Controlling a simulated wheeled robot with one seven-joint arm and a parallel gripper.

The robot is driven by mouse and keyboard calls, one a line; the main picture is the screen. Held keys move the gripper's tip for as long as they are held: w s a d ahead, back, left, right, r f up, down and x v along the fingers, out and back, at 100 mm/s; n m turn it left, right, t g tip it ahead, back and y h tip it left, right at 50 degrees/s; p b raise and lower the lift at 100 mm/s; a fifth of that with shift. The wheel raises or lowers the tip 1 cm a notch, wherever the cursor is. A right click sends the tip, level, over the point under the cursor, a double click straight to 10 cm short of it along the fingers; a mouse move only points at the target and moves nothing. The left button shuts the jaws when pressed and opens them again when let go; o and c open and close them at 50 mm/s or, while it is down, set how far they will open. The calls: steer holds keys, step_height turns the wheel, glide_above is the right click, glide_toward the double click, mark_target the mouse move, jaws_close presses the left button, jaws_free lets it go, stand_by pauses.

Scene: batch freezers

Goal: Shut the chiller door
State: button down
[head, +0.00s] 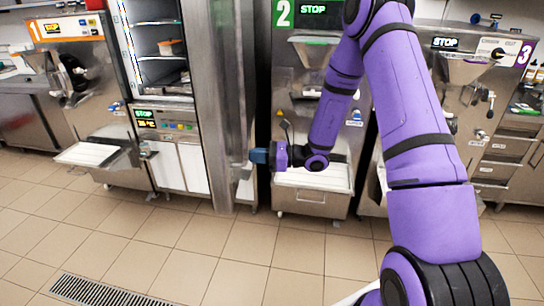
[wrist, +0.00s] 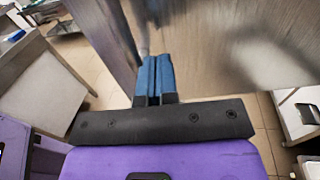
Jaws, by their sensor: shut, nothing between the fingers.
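The chiller (head: 165,100) stands left of centre in the head view, its shelves exposed. Its tall steel door (head: 222,110) is swung open toward me, hinged at the chiller's right side. My gripper (head: 253,156) is at the right of the door, its blue fingers shut and empty, pointing left at the door's face. In the wrist view my gripper (wrist: 154,62) has its two fingers together in front of the brushed steel door (wrist: 225,45). I cannot tell whether the fingertips touch the door.
Machine 2 (head: 296,110) stands right of the door, with a white tray (head: 313,178) behind my gripper. Machine 1 (head: 78,85) is at the left, its tray (head: 88,154) sticking out. Machine 3 (head: 470,90) is at the right. Tiled floor (head: 200,255) in front is clear, with a drain grate (head: 105,290).

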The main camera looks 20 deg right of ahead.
mark_target(233, 155)
steer(key=shift+x, duration=2.25)
